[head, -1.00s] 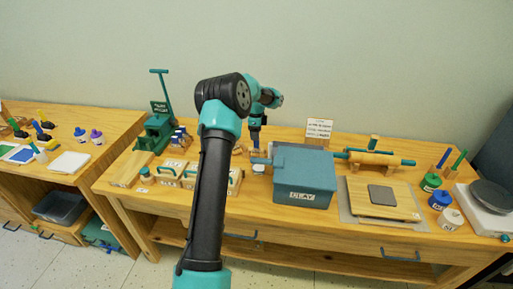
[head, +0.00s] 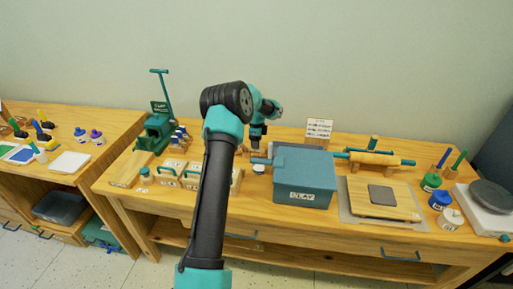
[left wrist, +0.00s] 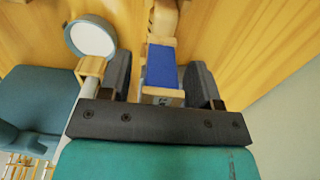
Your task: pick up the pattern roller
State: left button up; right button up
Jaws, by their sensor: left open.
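In the left wrist view, a piece with a blue middle and pale wooden ends, which looks like the pattern roller (left wrist: 161,68), lies on the wooden table between my fingers. My left gripper (left wrist: 159,82) is open around it, one dark finger on each side. Whether a finger touches it I cannot tell. In the head view my left gripper (head: 257,142) points down just behind the left end of the clay box, and it and my arm hide the piece there. My right gripper is in neither view.
The teal clay box (head: 305,195) stands close by, also in the left wrist view (left wrist: 35,98). A round white-topped jar (left wrist: 92,38) and a grey rod with a wooden end lie near one finger. A sign (head: 318,128) stands behind. A rolling pin (head: 374,158) lies right.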

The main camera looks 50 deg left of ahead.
pick_arm(q)
jog(key=shift+c, duration=0.3)
grip_shut()
dwell(0.4)
jog(key=shift+r, duration=0.15)
notch_tip(320, 180, up, 10)
jog(key=shift+f, duration=0.1)
dwell(0.7)
